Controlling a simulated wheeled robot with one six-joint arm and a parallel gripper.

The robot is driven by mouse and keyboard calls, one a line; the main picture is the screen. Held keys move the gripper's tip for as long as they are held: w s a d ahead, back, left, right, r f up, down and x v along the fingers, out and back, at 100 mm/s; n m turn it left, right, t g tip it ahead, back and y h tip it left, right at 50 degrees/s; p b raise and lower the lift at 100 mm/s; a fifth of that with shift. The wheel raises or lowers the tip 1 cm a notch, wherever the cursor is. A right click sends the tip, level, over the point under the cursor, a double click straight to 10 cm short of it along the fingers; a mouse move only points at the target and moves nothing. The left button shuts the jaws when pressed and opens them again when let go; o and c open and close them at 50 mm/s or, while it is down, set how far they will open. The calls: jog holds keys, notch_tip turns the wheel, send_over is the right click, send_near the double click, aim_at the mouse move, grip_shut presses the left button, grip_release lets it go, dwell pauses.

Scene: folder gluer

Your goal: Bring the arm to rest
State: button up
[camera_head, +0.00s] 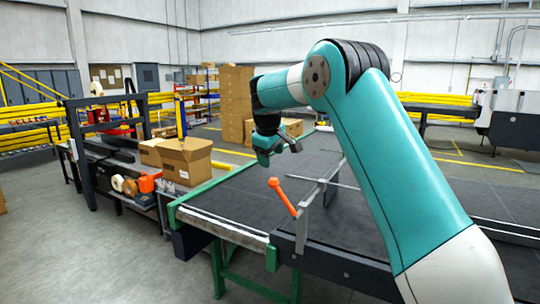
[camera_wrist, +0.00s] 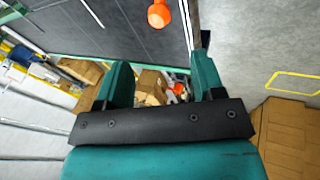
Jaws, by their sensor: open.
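My arm rises from the lower right of the head view and bends over at the top. My gripper (camera_head: 278,154) hangs in the air above the dark conveyor bed, beyond the orange-handled lever (camera_head: 283,197). In the wrist view, my gripper (camera_wrist: 160,78) has its two teal fingers spread apart. Nothing sits between the fingers; only distant floor items show through the gap. The orange knob of the lever also shows at the top of the wrist view (camera_wrist: 159,14).
The conveyor (camera_head: 240,205) has a green frame and a dark bed. An open cardboard box (camera_head: 184,160) stands on the left, near an orange tape dispenser (camera_head: 149,182). Stacked cartons (camera_head: 236,100) stand behind. Yellow barriers (camera_head: 440,104) run along the back.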

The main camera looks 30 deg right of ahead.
jog(key=shift+v, duration=1)
